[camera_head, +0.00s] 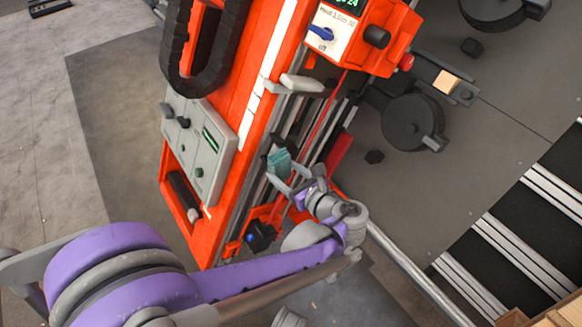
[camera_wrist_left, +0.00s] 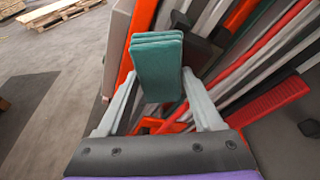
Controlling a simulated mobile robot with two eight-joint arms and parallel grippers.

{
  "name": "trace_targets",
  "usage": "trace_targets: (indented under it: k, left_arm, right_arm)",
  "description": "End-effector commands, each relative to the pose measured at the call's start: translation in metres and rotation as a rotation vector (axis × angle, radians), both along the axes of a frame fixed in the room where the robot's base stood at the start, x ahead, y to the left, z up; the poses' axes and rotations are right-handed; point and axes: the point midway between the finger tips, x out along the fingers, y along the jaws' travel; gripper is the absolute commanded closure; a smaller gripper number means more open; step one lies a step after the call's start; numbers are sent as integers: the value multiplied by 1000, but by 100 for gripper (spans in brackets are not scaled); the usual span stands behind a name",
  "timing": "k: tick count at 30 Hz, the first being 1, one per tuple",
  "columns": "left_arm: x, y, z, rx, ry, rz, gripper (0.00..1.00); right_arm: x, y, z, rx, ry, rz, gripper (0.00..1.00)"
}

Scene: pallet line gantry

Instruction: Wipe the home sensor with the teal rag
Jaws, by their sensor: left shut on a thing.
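My left gripper (camera_head: 284,174) is shut on the teal rag (camera_head: 279,160), a folded pad that stands up between its fingers. In the left wrist view the rag (camera_wrist_left: 157,68) sits between the two grey fingers of the gripper (camera_wrist_left: 158,84), over the gantry rails. A small black box with a blue light (camera_head: 260,236) sits at the near end of the orange gantry, below and left of the gripper. It may be the home sensor; I cannot tell for sure. The rag is apart from it. My right gripper is not in view.
The orange gantry beam (camera_head: 228,128) carries a grey control panel (camera_head: 199,148), a black cable chain (camera_head: 190,75) and an orange box with a blue switch (camera_head: 362,36). Black round-based units (camera_head: 408,122) stand to the right. A roller conveyor (camera_head: 515,250) lies at lower right.

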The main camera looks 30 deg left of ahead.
Motion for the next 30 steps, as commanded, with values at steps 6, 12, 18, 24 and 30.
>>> trace_targets:
  k: [6, 12, 18, 24, 30]
  left_arm:
    - [0, 0, 0, 0, 0, -1, 77]
    - [-4, -14, 0, -1, 0, -4, 77]
    - [-12, -33, 0, -1, 0, -4, 77]
    - [-19, -50, 0, -1, 0, -3, 77]
    - [-22, -57, 0, -1, 0, -2, 77]
  right_arm:
    - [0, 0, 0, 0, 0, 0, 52]
    - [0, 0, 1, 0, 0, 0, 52]
    - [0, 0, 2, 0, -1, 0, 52]
    - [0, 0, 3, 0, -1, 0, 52]
    - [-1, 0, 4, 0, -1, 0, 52]
